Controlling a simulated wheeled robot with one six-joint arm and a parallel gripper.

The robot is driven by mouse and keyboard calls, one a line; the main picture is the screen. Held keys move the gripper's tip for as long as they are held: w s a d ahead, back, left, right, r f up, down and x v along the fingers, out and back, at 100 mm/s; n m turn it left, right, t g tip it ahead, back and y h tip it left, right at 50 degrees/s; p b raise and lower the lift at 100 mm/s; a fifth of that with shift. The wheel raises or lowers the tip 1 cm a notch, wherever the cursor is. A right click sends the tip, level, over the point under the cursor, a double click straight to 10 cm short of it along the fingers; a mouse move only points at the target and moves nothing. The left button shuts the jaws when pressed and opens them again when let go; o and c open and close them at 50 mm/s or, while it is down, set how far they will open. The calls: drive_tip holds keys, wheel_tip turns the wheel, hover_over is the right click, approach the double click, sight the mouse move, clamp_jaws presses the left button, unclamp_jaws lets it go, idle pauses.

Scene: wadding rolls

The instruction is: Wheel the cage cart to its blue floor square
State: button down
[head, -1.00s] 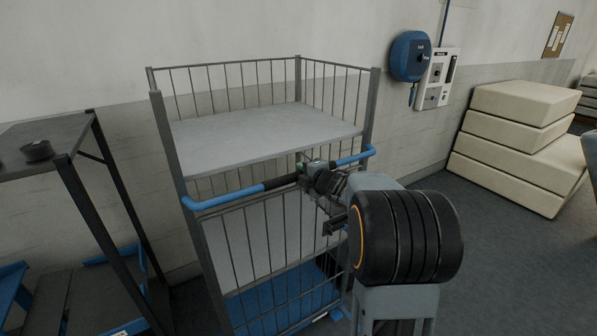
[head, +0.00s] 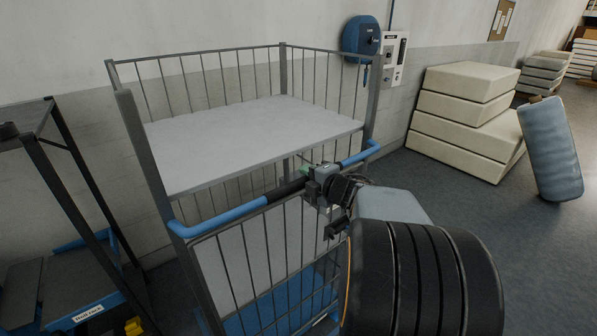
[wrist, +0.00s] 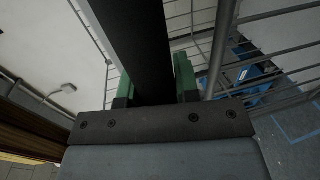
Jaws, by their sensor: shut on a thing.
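The cage cart (head: 244,145) stands in front of me in the head view, with grey wire sides, a pale empty upper shelf and a blue base low down. Its blue push handle (head: 240,211) runs across the near side, with a black sleeve (head: 287,191) in the middle. My gripper (head: 315,182) is shut on that black part of the handle. In the wrist view, the green finger pads of my gripper (wrist: 153,88) lie on both sides of the black bar (wrist: 140,45). Thin blue lines on the floor (wrist: 300,132) show at the right of the wrist view; the whole square is not visible.
A dark metal rack (head: 75,190) stands close to the cart's left. A grey wall is behind, with a blue reel (head: 361,36) and a control box (head: 394,60). Cream slabs (head: 465,120) and a leaning blue-grey roll (head: 549,150) are at right. Floor between is clear.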

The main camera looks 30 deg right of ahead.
drive_tip(key=shift+v, duration=0.95)
drive_tip(key=shift+f, duration=0.2)
drive_tip(key=c, duration=0.8)
unclamp_jaws()
drive_tip(key=shift+c, duration=0.2)
drive_tip(key=v, duration=1.3)
drive_tip(key=shift+s+b, duration=0.3)
drive_tip(key=shift+d+r, duration=0.1)
drive_tip(key=shift+r, duration=0.05)
